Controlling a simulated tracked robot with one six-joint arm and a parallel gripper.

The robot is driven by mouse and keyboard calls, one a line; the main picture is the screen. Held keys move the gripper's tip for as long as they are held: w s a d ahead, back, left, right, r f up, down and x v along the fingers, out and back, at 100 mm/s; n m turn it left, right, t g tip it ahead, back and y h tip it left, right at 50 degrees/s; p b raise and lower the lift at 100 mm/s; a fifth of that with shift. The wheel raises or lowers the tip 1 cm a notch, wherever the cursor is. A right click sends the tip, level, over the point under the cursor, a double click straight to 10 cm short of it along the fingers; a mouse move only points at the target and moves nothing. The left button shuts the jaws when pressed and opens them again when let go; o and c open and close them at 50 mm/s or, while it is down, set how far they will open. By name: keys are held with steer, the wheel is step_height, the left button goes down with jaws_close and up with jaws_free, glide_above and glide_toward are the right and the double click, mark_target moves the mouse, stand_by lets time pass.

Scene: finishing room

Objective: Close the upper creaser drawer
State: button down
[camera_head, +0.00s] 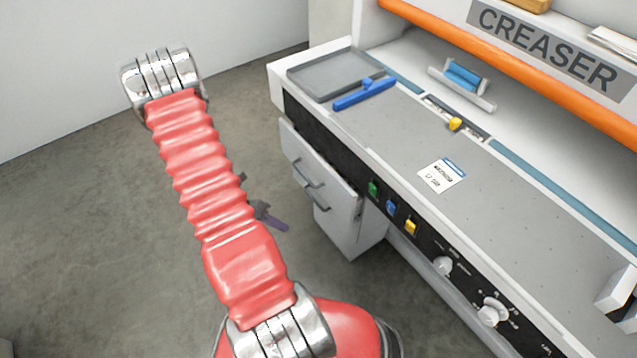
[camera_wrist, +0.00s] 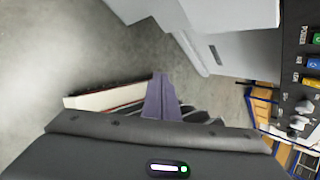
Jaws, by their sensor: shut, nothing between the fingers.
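The creaser (camera_head: 430,150) fills the right side of the head view, with a white drawer unit under its left end. The upper drawer (camera_head: 290,148) has a grey bar handle, and its front appears to stand out from the unit. The lower drawer (camera_head: 340,222) is below it with its own handle. My gripper (camera_head: 274,222) is shut and empty, low to the left of the drawer fronts and apart from them. In the wrist view its purple-grey fingers (camera_wrist: 160,98) are together over the floor. White drawer-unit panels (camera_wrist: 205,20) show beyond them; which drawer they belong to is unclear.
On the creaser top are a grey tray (camera_head: 330,72), a blue tool (camera_head: 364,93) and a label card (camera_head: 441,174). Buttons and knobs (camera_head: 443,265) line its front. Shelving (camera_wrist: 262,105) shows right in the wrist view. The floor (camera_head: 90,230) at left is clear.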

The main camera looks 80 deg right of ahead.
mark_target(327, 177)
steer(key=d+r+n+g+h, duration=0.4)
steer(key=d+n+g+h, duration=0.1)
steer(key=n+h, duration=0.5)
steer(key=shift+s+r+n+h, duration=0.15)
steer(key=shift+r+n+h, duration=0.15)
steer(key=shift+h, duration=0.2)
steer(key=shift+s, duration=0.1)
steer(key=x, duration=1.4)
steer(key=shift+a, duration=0.1)
